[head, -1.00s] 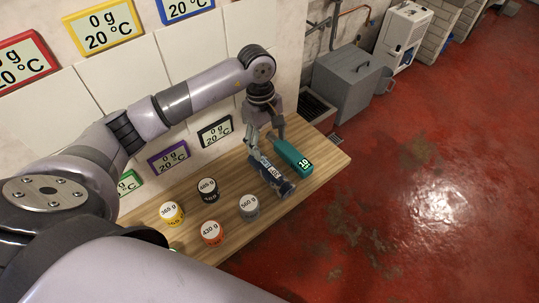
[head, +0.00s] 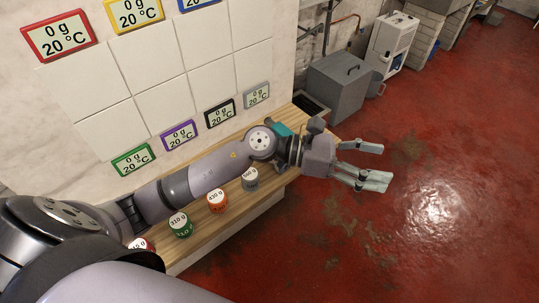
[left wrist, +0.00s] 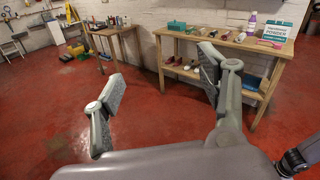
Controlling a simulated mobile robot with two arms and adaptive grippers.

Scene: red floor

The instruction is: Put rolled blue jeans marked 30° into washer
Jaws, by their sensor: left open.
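No rolled blue jeans can be made out in either view, and I cannot identify a washer. My left gripper (head: 372,164) is open and empty, stretched past the right end of a wooden bench and above the red floor. In the left wrist view its two spread fingers (left wrist: 163,88) have only floor and distant tables between them. My right gripper is not in view.
The wall bench (head: 232,205) holds several weight-marked round pots, including a grey one (head: 250,180), and a teal item (head: 283,130) partly behind my arm. Beyond stand a grey box (head: 338,88) and white cabinet (head: 398,42). A shelved table (left wrist: 200,42) carries bottles and boxes. Open floor lies right.

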